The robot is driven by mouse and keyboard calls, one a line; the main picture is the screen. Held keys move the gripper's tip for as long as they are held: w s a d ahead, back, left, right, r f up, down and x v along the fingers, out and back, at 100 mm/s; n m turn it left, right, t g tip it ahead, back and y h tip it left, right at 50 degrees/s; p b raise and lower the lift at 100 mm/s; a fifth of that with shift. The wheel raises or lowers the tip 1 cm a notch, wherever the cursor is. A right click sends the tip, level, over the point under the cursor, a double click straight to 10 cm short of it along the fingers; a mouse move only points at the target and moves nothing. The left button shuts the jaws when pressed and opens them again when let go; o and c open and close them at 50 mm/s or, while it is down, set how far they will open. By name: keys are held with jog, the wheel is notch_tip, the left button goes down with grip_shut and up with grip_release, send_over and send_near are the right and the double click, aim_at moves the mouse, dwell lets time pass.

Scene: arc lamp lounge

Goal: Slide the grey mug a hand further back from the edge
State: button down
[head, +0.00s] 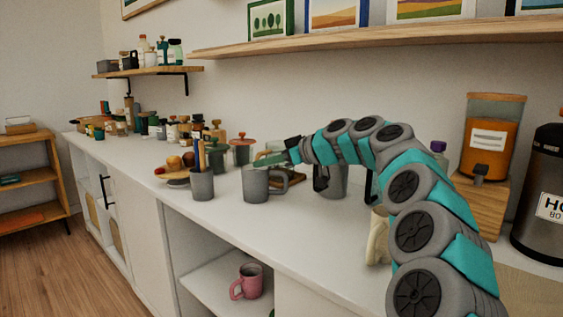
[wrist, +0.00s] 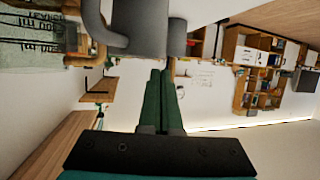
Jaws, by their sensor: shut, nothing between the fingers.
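The grey mug (head: 256,186) stands upright on the white counter (head: 300,222) near its front edge, with its handle on the right. My gripper (head: 257,162) is shut and empty. In the head view its green fingers point left, level with the mug's rim and just above or behind it. I cannot tell whether they touch it. In the wrist view, which is upside down, the mug (wrist: 145,28) hangs at the top, beyond and slightly left of the shut fingertips (wrist: 160,72).
A grey cup with pens (head: 202,186) stands left of the mug. A plate of baked goods (head: 174,177) and lidded jars (head: 242,150) stand behind. Another grey vessel (head: 333,181) is partly hidden by my arm. A pink mug (head: 248,281) sits on the lower shelf.

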jog(key=shift+w+a+f+b, duration=0.1)
jog(key=shift+a+f+b, duration=0.15)
jog(key=shift+f+b, duration=0.5)
jog(key=shift+f, duration=0.2)
jog(key=shift+s+d+f+b, duration=0.1)
jog(key=shift+s+d+b, duration=0.25)
jog(key=shift+d, duration=0.2)
jog(key=shift+s+d+b, duration=0.25)
jog(key=shift+d+b, duration=0.1)
jog(key=shift+d, duration=0.15)
jog(key=shift+s+d, duration=0.1)
jog(key=shift+d, duration=0.05)
